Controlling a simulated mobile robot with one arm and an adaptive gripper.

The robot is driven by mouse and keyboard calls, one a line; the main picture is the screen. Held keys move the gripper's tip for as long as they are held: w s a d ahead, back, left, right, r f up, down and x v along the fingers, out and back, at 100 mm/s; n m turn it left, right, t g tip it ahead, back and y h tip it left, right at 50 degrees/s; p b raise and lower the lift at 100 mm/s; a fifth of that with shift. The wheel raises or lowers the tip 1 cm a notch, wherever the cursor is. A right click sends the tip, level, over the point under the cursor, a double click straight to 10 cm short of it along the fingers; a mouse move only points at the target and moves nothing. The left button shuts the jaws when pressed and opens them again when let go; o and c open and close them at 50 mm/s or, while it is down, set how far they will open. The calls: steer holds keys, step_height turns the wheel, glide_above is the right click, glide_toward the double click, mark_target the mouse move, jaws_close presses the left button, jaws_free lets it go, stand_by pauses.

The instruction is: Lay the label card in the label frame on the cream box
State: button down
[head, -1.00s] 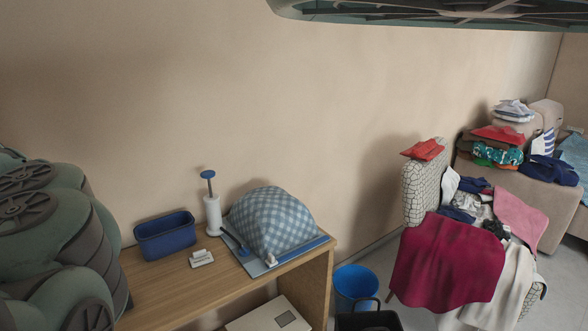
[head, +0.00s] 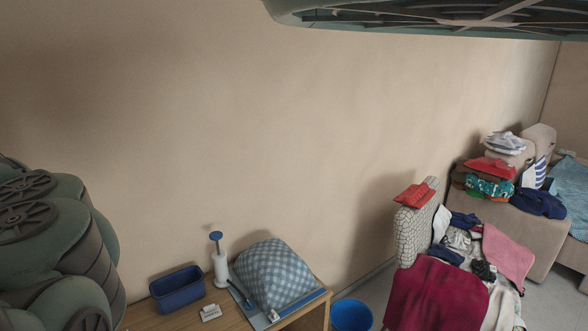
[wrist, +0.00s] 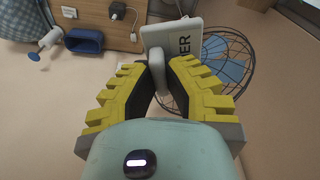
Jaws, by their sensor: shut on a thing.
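In the wrist view, my gripper (wrist: 160,68) is shut on the label card (wrist: 174,34), a white card with dark letters, partly hidden behind the right finger. The yellow-toothed fingers grip a pale tab on it, and the card sticks out beyond the fingertips. My gripper and the card do not show in the head view. The cream box and its label frame are not seen in either present view.
In the head view, a wooden table (head: 233,322) carries a blue tub (head: 178,290), a white stand with a blue top (head: 219,262) and a checked cushion (head: 276,272). A blue bin (head: 352,316) stands beside it.

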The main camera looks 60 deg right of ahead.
step_height(320, 180, up, 11)
steer(key=p, duration=0.8)
steer(key=shift+f+p, duration=0.15)
steer(key=shift+p, duration=0.2)
steer(key=shift+f, duration=0.1)
